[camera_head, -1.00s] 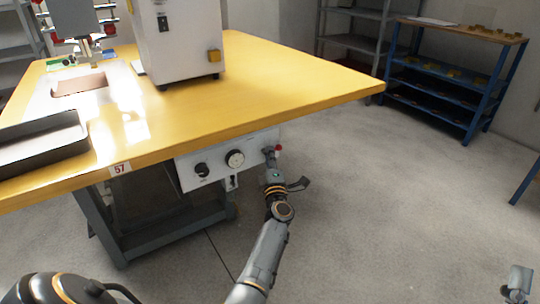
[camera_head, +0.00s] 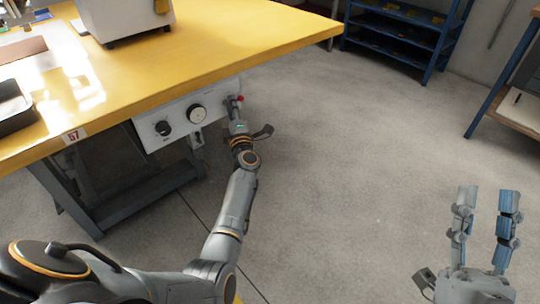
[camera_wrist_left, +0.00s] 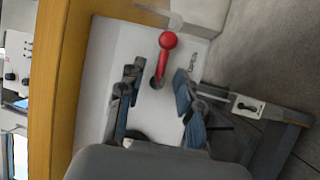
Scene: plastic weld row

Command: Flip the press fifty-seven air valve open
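The air valve's red lever (camera_head: 240,97) is at the right end of the white panel (camera_head: 180,120) under the yellow press table marked 57 (camera_head: 73,136). In the left wrist view the red lever (camera_wrist_left: 164,60) has a round knob and points up in the picture, slightly tilted. My left gripper (camera_head: 234,108) is at the panel beside the lever. In its wrist view the left gripper's fingers (camera_wrist_left: 157,90) are open, with the lever's lower part between them and a gap on both sides. My right gripper (camera_head: 488,195) is open and empty, over the floor at the right.
A black knob (camera_head: 163,128) and a round gauge (camera_head: 197,114) sit on the panel left of the valve. The yellow tabletop edge (camera_head: 270,65) overhangs the panel. A blue shelf (camera_head: 405,35) stands behind. The floor (camera_head: 350,150) between is clear.

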